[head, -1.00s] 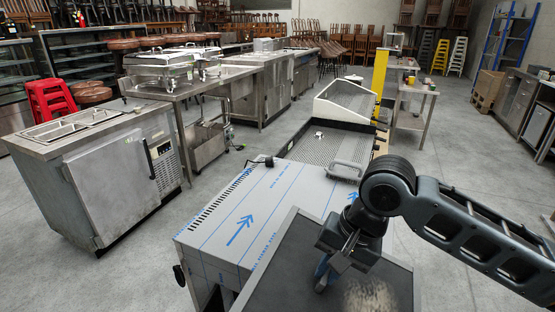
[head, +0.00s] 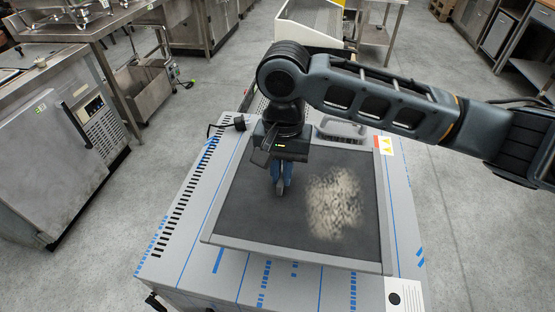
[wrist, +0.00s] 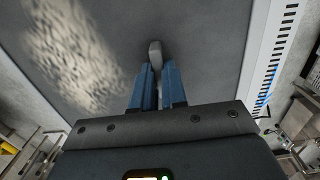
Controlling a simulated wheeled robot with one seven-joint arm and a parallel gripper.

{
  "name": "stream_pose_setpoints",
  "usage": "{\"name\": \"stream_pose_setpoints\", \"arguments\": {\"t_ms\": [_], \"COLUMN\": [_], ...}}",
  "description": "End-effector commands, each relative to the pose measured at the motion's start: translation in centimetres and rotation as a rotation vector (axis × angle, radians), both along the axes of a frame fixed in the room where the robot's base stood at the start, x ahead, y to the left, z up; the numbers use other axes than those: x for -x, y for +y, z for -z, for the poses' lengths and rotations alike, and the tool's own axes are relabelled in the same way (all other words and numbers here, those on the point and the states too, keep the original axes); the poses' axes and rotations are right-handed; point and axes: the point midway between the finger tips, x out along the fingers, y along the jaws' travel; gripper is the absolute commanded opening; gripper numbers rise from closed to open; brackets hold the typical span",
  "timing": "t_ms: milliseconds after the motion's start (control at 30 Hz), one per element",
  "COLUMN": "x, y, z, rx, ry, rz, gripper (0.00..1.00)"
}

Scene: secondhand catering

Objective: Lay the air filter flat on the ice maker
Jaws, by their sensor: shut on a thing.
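The air filter (head: 238,218) is a dark grey square panel with a pale frame and a light, rough patch on its right part. It lies over the top of the ice maker (head: 176,243), a box in grey film with blue lines, and appears about level. Whether its underside touches the top all round I cannot tell. My gripper (head: 281,190) points down at the panel's upper middle. In the wrist view its blue fingers (wrist: 157,78) are shut on a small grey tab (wrist: 155,52) on the filter's face.
A grey handle (head: 342,131) and a black plug-like piece (head: 238,123) sit behind the filter. A strip of the ice maker's top is bare on the left. A steel cabinet (head: 45,150) stands to the left, with open floor between.

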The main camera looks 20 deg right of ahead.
Motion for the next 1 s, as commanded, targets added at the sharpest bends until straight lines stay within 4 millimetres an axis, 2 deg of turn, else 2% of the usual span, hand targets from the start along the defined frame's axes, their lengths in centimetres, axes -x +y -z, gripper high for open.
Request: {"name": "stream_pose_setpoints", "arguments": {"t_ms": [600,1000], "x": [0.0,0.0], "y": [-0.1,0.0], "z": [7.0,9.6], "rx": [0.001,-0.002], "ry": [-0.002,-0.002], "rz": [0.001,0.001], "gripper": [0.0,0.0]}}
